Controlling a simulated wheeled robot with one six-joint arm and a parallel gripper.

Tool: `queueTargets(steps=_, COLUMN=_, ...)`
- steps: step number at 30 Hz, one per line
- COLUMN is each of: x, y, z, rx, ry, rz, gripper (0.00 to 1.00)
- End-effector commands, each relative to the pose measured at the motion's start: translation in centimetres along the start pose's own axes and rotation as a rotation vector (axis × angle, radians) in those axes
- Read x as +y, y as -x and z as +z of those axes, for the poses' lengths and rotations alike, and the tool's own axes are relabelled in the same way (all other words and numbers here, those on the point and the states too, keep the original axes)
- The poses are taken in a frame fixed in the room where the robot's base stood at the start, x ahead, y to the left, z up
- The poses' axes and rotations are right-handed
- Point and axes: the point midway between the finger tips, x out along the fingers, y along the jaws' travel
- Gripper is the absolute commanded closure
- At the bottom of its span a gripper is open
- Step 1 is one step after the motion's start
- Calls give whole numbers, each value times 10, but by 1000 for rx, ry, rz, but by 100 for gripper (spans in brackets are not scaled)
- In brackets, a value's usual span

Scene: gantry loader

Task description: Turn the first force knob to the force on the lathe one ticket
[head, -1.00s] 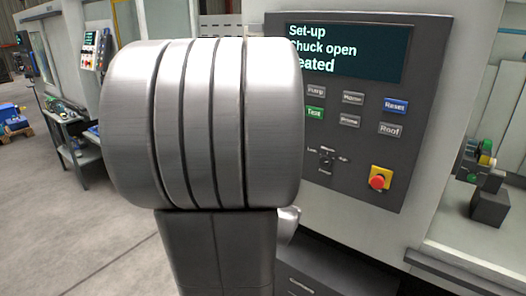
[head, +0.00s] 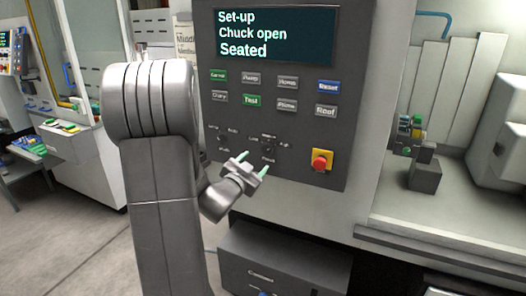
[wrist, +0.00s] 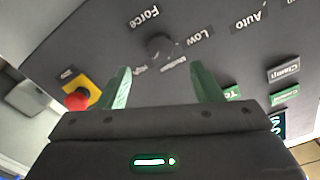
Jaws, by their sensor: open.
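The dark force knob (wrist: 160,47) sits on the grey panel in the wrist view, with the labels Force, Low and a blurred third word around it. In the head view the knob (head: 268,145) shows small, above and right of my gripper (head: 252,163). My gripper is open and empty; in the wrist view its two green fingers (wrist: 163,85) point at the panel, one on each side of the knob's line but apart from it. The knob's pointer is too dark to read.
A second knob (head: 222,141) is left of the force knob. Several buttons, such as Reset (head: 328,87), are above. A red emergency stop (head: 320,161) on yellow is to the right. The screen (head: 275,35) reads Set-up, Chuck open, Seated.

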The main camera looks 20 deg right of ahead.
Motion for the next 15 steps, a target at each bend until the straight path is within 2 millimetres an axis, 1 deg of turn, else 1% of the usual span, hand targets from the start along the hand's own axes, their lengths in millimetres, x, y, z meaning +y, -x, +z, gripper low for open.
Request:
queueTargets(steps=1, x=0, y=-12, z=-2, rx=1, ry=0, rz=3, gripper=41)
queueTargets(steps=6, x=-1, y=-45, z=-2, rx=0, ry=0, rz=1, gripper=41)
queueTargets(steps=9, x=-1, y=-60, z=-2, rx=0, ry=0, rz=1, gripper=41)
queueTargets(steps=12, x=-1, y=-71, z=-1, rx=-1, ry=0, rz=0, gripper=41)
queueTargets(steps=15, x=-1, y=-78, z=0, rx=-1, ry=0, rz=-1, gripper=41)
